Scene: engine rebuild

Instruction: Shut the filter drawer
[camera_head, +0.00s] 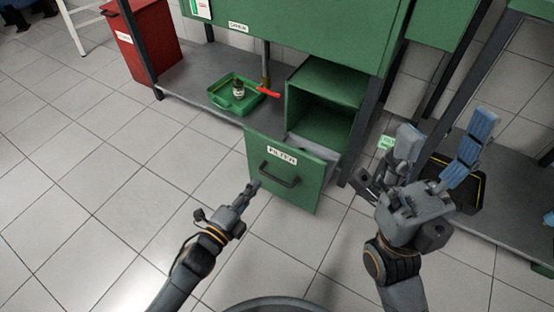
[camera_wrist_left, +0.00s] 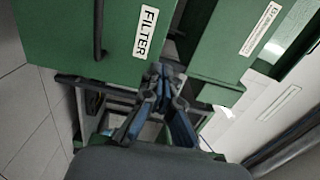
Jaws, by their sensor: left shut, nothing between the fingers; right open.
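The filter drawer (camera_head: 285,175) is green, with a white FILTER label and a dark bar handle (camera_head: 281,176). It stands pulled out from its green cabinet (camera_head: 325,95), and its open top shows. In the left wrist view the drawer front (camera_wrist_left: 120,62) fills the upper left, with its handle (camera_wrist_left: 98,30) beside the label. My left gripper (camera_head: 254,186) is shut and empty, close to the drawer front, left of and below the handle. I cannot tell whether it touches. The left wrist view shows its fingers (camera_wrist_left: 163,82) together. My right gripper (camera_head: 438,145) is open and empty, right of the drawer.
A green tray (camera_head: 216,97) with a small dark bottle (camera_head: 238,88) stands on the lower shelf, near a red valve handle (camera_head: 268,92). A red bin (camera_head: 150,50) is at the upper left. A black tray (camera_head: 468,190) lies at right. Tiled floor is clear at left.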

